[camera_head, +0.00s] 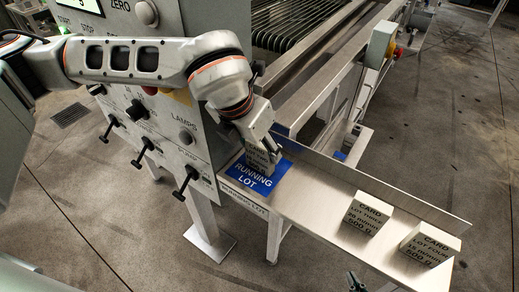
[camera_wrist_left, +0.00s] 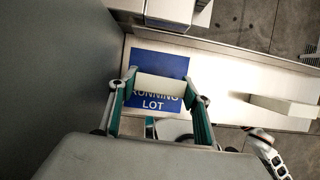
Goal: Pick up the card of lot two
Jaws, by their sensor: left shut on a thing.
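My left gripper (camera_head: 262,145) is shut on a pale block-shaped card (camera_head: 262,161) at the blue RUNNING LOT pad (camera_head: 258,183). The held card's lot number cannot be read. In the left wrist view the card's pale top (camera_wrist_left: 161,89) sits between the two fingers, over the blue pad (camera_wrist_left: 160,65). Whether it touches the pad is unclear. No other card marked lot two is readable. The tip of my right gripper (camera_head: 355,282) just shows at the bottom edge of the head view; its opening cannot be made out.
The card of lot three (camera_head: 367,214) and the card of lot four (camera_head: 430,245) stand on the metal shelf (camera_head: 315,190) to the right. A raised lip runs along the shelf's back. The control panel (camera_head: 150,120) with several knobs is close on the left.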

